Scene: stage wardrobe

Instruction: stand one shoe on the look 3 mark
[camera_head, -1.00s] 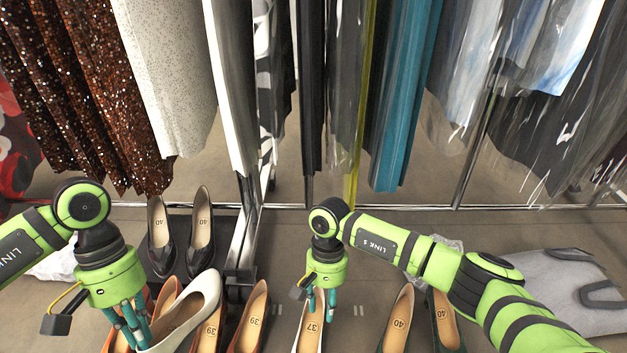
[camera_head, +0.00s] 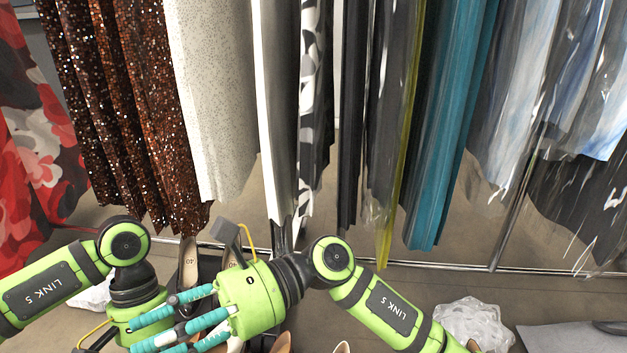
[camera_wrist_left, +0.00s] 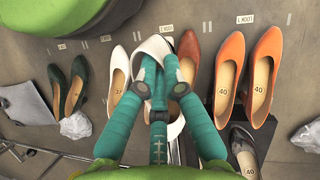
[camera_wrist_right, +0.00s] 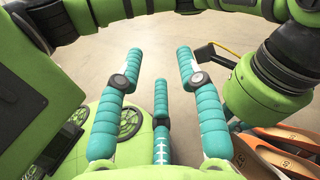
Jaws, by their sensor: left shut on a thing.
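A white heeled shoe (camera_wrist_left: 153,48) is held between the teal fingers of my left gripper (camera_wrist_left: 160,85), which partly cover it in the left wrist view. In the head view my left gripper's fingers are out of sight. Small look labels lie on the floor: one (camera_wrist_left: 166,29) beyond the held shoe, one (camera_wrist_left: 245,18) beyond the orange pair, and smaller ones (camera_wrist_left: 105,38) to the left. Their numbers are too small to read surely, so I cannot tell which is look 3. My right gripper (camera_head: 180,318) is open and empty, its fingers pointing left; bare floor shows between them (camera_wrist_right: 160,75).
Beside the held shoe stand a white shoe (camera_wrist_left: 117,76) and a red-brown shoe (camera_wrist_left: 189,57). An orange pair (camera_wrist_left: 228,72) is right, a dark green pair (camera_wrist_left: 78,80) left. A black shoe (camera_wrist_left: 242,142) and plastic bag (camera_wrist_left: 76,125) lie nearer. Garments (camera_head: 440,120) hang behind.

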